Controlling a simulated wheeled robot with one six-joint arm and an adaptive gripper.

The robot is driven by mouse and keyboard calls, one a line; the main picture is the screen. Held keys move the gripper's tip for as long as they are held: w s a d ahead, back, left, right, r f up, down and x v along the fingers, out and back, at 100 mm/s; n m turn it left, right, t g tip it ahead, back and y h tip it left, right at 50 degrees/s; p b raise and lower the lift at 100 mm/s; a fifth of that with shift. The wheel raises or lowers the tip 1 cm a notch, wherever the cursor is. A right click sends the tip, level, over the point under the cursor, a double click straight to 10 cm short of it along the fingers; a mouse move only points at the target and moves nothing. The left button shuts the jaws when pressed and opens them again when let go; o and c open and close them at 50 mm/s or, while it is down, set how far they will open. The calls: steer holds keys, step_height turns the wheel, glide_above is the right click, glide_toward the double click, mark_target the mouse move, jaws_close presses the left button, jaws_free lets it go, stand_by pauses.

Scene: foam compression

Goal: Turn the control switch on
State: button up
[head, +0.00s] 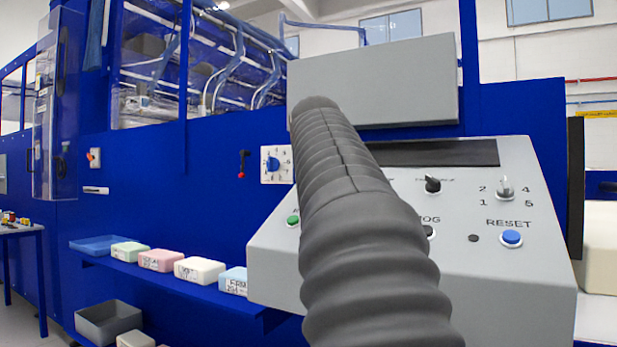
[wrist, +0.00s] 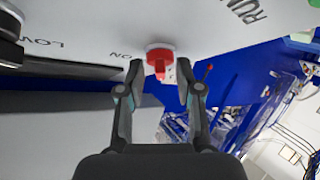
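A red switch knob (wrist: 159,60) with a pale round base sits on the grey control panel (wrist: 100,25) in the wrist view, next to the letters "ON". My gripper (wrist: 160,72) is open, with one fingertip on each side of the knob. A gap shows between the knob and each finger, so it does not look gripped. In the head view the grey panel (head: 535,260) stands at the right. My ribbed dark arm covers its left part, hiding the red knob and my gripper there.
The panel also carries a black knob (head: 433,184), a silver selector (head: 505,187), a blue RESET button (head: 512,238) and a green button (head: 293,221). A grey box (head: 375,85) stands above it. A blue shelf (head: 170,280) with foam blocks lies to the left.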

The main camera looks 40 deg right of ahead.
jaws_close()
steer(key=shift+m, duration=0.3)
steer(key=m+g+h+b, duration=0.1)
steer(key=m, duration=0.1)
steer(key=m+h+b, duration=0.1)
steer(key=m, duration=0.1)
steer(key=shift+w+a+f+g+h, duration=0.15)
steer(key=shift+w+a+g+h, duration=0.05)
steer(key=shift+g+h, duration=0.2)
steer(key=m+g+h, duration=0.1)
steer(key=m, duration=0.1)
steer(key=m+g+b, duration=0.1)
steer(key=m, duration=0.1)
steer(key=shift+w+g+h, duration=0.1)
steer(key=shift+g+h, duration=0.2)
steer(key=shift+h, duration=0.1)
steer(key=m+g, duration=0.1)
steer(key=m, duration=0.1)
steer(key=m+g+p, duration=0.1)
steer(key=m, duration=0.1)
steer(key=m+g+h+p, duration=0.1)
steer(key=m+g, duration=0.1)
steer(key=shift+w+r, duration=0.15)
steer(key=shift+r, duration=0.1)
steer(key=shift+f+m+g+p, duration=0.1)
steer(key=shift+m+g+p, duration=0.35)
steer(key=shift+m+g, duration=1.3)
steer(key=shift+m+y, duration=0.3)
steer(key=shift+m, duration=0.55)
